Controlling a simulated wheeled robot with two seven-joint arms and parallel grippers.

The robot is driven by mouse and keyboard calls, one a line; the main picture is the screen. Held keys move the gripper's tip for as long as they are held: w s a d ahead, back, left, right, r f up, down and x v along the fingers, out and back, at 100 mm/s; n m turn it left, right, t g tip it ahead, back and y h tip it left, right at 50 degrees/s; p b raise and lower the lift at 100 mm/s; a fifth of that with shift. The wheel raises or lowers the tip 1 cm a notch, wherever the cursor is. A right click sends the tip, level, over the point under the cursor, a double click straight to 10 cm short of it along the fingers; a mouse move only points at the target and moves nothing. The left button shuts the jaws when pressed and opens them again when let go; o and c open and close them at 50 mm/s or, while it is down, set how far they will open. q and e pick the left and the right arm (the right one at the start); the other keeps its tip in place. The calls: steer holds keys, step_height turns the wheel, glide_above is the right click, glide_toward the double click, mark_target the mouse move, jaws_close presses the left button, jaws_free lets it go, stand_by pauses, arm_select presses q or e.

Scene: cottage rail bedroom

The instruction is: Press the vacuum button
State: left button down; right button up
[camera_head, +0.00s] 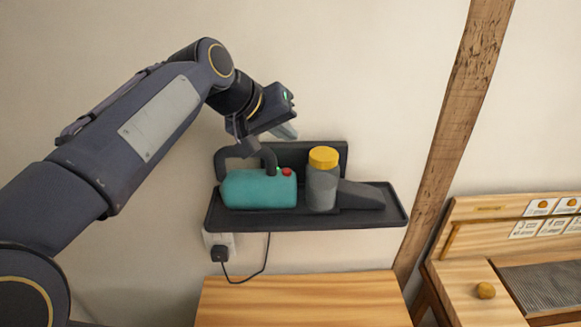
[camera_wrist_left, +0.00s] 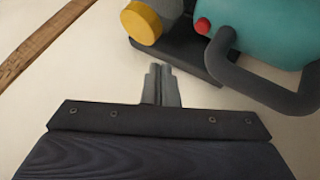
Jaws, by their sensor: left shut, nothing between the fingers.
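A teal vacuum (camera_head: 258,190) with a dark curved handle sits on a black wall shelf (camera_head: 310,222). Its red button (camera_head: 287,172) is on the top right of the body, with a small green spot beside it. The button also shows in the left wrist view (camera_wrist_left: 203,26), beside the handle (camera_wrist_left: 262,88) and the teal body (camera_wrist_left: 278,30). My left gripper (camera_head: 290,133) is above the vacuum and the button, apart from them. Its fingers (camera_wrist_left: 161,86) are shut together and empty. My right gripper is in neither view.
A grey canister with a yellow cap (camera_head: 323,158) and a dark nozzle stand right of the vacuum. A plug (camera_head: 219,253) with a hanging cord is below the shelf. A wooden surface (camera_head: 300,300) is underneath. A wooden post (camera_head: 455,130) rises at right.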

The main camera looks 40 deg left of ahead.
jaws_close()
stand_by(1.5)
